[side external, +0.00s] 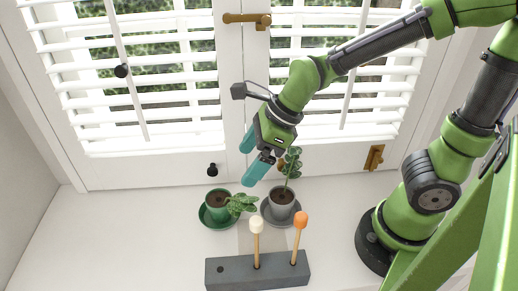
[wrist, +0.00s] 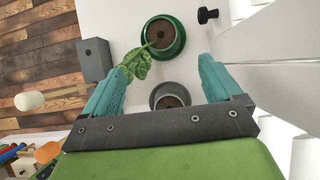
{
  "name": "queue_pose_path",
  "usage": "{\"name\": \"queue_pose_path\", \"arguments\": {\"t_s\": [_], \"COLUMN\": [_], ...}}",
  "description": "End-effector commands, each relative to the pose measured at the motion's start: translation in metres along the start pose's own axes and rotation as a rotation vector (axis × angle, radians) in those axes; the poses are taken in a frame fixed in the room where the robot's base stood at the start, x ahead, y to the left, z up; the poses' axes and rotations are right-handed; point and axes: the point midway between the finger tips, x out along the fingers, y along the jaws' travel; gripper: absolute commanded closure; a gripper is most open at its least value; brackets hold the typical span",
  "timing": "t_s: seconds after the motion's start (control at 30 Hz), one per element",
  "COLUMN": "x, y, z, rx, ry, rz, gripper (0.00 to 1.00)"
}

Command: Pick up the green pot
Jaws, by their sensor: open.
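The green pot (side external: 212,211) holds dark soil and a leafy plant that leans to the right, and it sits on a green saucer (side external: 205,219) on the white sill. In the wrist view the green pot (wrist: 150,40) is at the top centre, beyond my fingertips, with its leaves near the left finger. My gripper (side external: 253,160) is open and empty, above and to the right of the green pot in the side view. Its two teal fingers stand wide apart in the wrist view (wrist: 165,72).
A grey pot (side external: 280,208) with an upright plant stands close right of the green pot. It also shows between my fingers (wrist: 169,101). A grey block (side external: 225,271) in front holds two sticks with white and orange heads. Shuttered windows (side external: 180,80) stand behind; the sill's left is clear.

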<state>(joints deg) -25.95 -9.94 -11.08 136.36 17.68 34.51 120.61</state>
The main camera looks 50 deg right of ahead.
Motion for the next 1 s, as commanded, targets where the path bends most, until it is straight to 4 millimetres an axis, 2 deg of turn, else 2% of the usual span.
{"name": "queue_pose_path", "arguments": {"t_s": [0.03, 0.1, 0.4, 0.6, 0.87, 1.0], "x": [0.013, 0.026, 0.072, 0.090, 0.102, 0.119], "y": [0.001, 0.001, 0.000, -0.001, -0.001, -0.002], "z": [-0.002, -0.001, -0.002, -0.001, 0.000, 0.002], "rx": [-0.002, -0.002, -0.002, -0.004, -0.003, -0.001], "ry": [0.010, 0.008, 0.007, 0.003, 0.004, 0.005], "rz": [0.002, 0.004, -0.001, -0.002, -0.002, 0.000], "gripper": [0.08, 0.08, 0.08, 0.08, 0.08, 0.08]}}
